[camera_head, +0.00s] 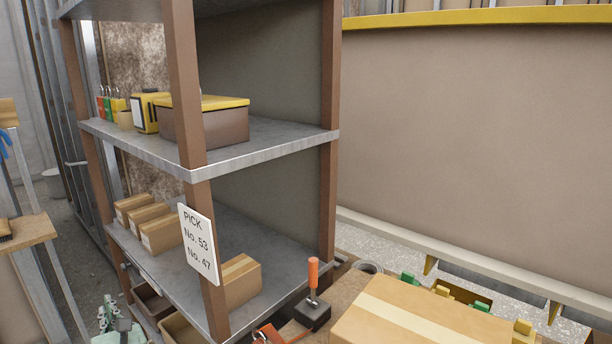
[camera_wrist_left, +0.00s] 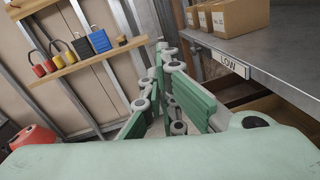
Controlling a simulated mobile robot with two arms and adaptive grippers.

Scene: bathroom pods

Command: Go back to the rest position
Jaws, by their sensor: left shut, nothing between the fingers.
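My left gripper (camera_head: 110,308) shows at the bottom left of the head view, low beside the front left corner of a metal shelf rack (camera_head: 150,150). In the left wrist view its green fingers (camera_wrist_left: 165,55) are together with nothing between them. They point toward the gap between a wall ledge (camera_wrist_left: 75,66) and the grey shelf (camera_wrist_left: 280,62). They appear apart from both. My right gripper is not in view.
The rack holds small cartons (camera_head: 160,235) and a brown box with a yellow lid (camera_head: 203,122). A sign (camera_head: 198,243) hangs on its post. A large carton (camera_head: 415,315) and an orange-handled tool (camera_head: 313,275) stand at the lower right. Padlocks (camera_wrist_left: 99,40) sit on the ledge.

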